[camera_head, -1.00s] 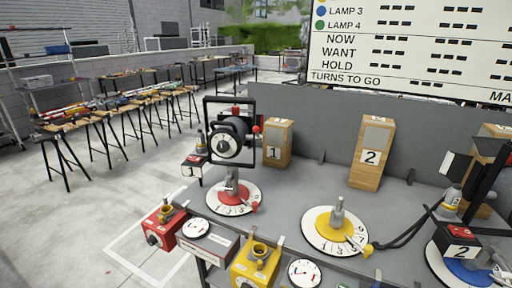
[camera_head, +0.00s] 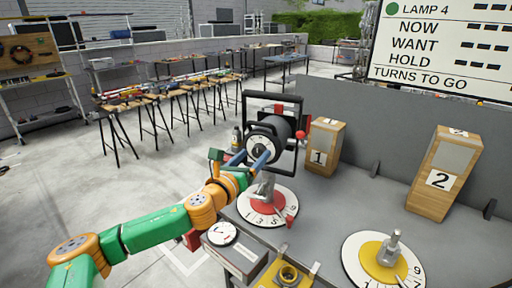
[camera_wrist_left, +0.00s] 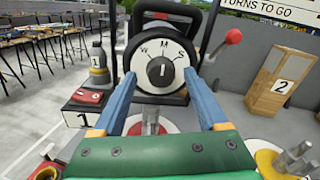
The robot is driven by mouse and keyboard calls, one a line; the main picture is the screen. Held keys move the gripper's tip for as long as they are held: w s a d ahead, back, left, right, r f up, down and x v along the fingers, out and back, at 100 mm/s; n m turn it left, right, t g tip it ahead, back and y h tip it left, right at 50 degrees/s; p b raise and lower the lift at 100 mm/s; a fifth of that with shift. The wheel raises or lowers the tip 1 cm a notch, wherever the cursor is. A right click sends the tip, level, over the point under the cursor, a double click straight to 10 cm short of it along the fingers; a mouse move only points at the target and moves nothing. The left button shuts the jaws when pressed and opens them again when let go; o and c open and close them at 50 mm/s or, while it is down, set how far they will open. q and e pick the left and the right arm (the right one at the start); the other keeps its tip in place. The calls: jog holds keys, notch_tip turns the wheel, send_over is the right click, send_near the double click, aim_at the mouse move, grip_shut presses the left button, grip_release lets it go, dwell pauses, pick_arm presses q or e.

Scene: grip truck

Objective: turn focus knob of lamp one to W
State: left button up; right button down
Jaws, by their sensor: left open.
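Lamp one (camera_head: 283,122) is a black lamp in a yoke, standing on a white dial with a red centre (camera_head: 283,207). My right gripper is not in view.
A red knob on a lever (camera_wrist_left: 233,36) sticks out right of the lamp. Wooden blocks 1 (camera_head: 323,147) and 2 (camera_head: 444,173) stand behind on the grey table. A yellow dial (camera_head: 383,262) is at the front right. A red-topped box marked 1 (camera_wrist_left: 87,105) is left of the lamp.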

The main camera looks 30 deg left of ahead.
pick_arm(q)
jog(key=shift+w+f, duration=0.1)
jog(key=shift+w, duration=0.7)
jog(key=shift+s, duration=0.15)
grip_shut()
jog(key=n, duration=0.4)
jog(key=shift+n, duration=2.5)
